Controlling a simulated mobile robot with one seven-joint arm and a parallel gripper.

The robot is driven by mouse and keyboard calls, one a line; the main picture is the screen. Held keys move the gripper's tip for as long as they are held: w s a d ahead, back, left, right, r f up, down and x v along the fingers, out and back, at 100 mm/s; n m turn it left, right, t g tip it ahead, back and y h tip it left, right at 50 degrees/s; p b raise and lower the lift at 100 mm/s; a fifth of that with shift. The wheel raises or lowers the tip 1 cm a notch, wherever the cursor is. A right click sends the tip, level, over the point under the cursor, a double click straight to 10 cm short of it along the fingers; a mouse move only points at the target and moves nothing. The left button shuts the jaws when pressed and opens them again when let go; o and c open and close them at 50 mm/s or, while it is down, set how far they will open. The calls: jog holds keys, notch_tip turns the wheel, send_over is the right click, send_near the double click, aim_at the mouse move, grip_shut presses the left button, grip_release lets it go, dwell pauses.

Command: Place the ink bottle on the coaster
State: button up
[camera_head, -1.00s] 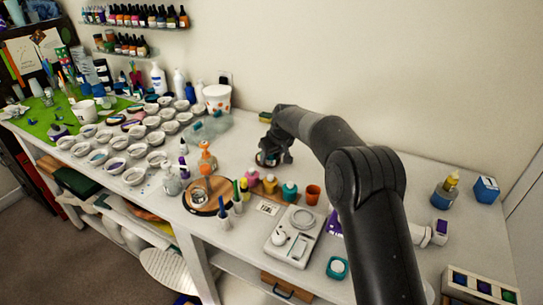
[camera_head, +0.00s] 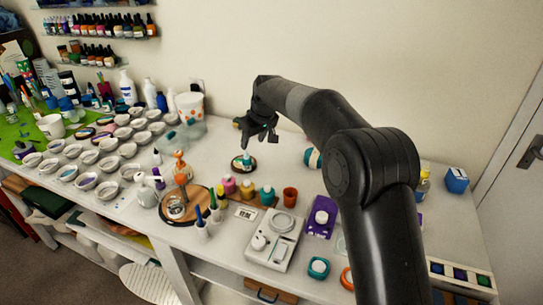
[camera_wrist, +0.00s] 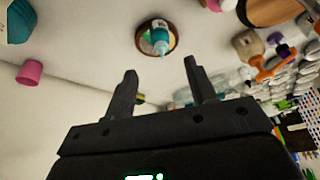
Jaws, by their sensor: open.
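The ink bottle (camera_head: 247,158), small and teal with a pale label, stands on the round dark-rimmed coaster (camera_head: 236,166) on the white table. In the wrist view, the bottle (camera_wrist: 160,38) is inside the rim of the coaster (camera_wrist: 142,46). My gripper (camera_head: 257,133) is above and apart from the bottle. Its two fingers are spread with nothing between them, as the wrist view of my gripper (camera_wrist: 160,68) also shows.
A white scale (camera_head: 272,240) is nearer the front edge. Several white bowls (camera_head: 108,163) fill the left. The table behind the coaster is mostly clear.

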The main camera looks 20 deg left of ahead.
jog(key=shift+d+r, duration=0.1)
jog(key=s+d+r+m+t+h, duration=0.15)
jog(key=s+d+r, duration=0.25)
jog(key=d, duration=0.6)
jog(key=s+d+r+m, duration=0.2)
jog(key=s+d+r, duration=0.25)
jog(key=d, duration=0.55)
jog(key=s+d+r+m+t+h, duration=0.1)
jog(key=s+d+r+m, duration=0.3)
jog(key=d, duration=0.6)
jog(key=s+d+f+m, duration=0.2)
jog(key=s+d+f, duration=0.1)
jog(key=s+d, duration=0.6)
jog(key=s+d+f+m+h, duration=0.1)
jog(key=s+d+f+m, duration=0.1)
jog(key=s+d, duration=0.8)
jog(key=s+f+t, duration=0.1)
jog(key=s, duration=0.2)
jog(key=shift+s+f+m, duration=0.15)
jog(key=shift+f+m, duration=0.15)
jog(key=shift+m, duration=0.05)
